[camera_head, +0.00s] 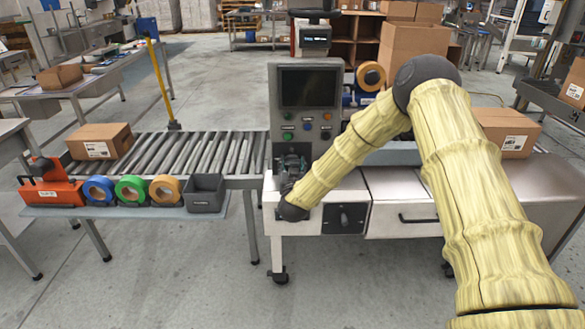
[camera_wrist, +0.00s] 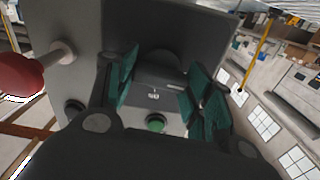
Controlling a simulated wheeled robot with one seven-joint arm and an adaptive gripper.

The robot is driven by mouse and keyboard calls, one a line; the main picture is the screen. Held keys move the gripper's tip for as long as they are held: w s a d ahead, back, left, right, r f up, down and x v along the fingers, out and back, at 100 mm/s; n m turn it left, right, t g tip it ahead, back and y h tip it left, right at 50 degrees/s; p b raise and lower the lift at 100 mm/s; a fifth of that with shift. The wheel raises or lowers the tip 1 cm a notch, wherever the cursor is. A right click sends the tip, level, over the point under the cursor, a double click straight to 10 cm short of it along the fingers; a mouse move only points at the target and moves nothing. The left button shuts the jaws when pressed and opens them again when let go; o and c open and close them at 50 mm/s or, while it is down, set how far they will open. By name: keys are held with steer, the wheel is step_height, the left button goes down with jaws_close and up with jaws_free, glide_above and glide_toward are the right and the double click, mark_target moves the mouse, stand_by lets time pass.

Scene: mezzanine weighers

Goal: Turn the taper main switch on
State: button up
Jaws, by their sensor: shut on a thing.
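My gripper (camera_head: 291,164) is at the lower front of the grey control column (camera_head: 335,110), below its coloured buttons. In the wrist view, the green-padded fingers of my gripper (camera_wrist: 163,84) stand on both sides of a dark grey switch part (camera_wrist: 157,72) with a small white marking. The fingers are shut on this part, which appears to be the taper main switch. Its full shape and setting are hidden by the fingers and cannot be read. A green button (camera_wrist: 156,122) shows just below it.
A red mushroom-shaped knob (camera_wrist: 18,76) is at the left in the wrist view. A dark screen (camera_head: 308,87) tops the column. A black plate with a knob (camera_head: 344,217) is on the bench front. A roller conveyor (camera_head: 190,152) with a carton (camera_head: 100,140) runs left.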

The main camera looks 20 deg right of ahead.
steer(key=shift+d+f+m+b, duration=0.1)
steer(key=shift+f+m+b, duration=0.05)
steer(key=shift+m+b, duration=7.9)
steer(key=shift+m+p, duration=0.3)
steer(key=shift+m, duration=0.25)
steer(key=o, duration=1)
steer(key=shift+s, duration=0.1)
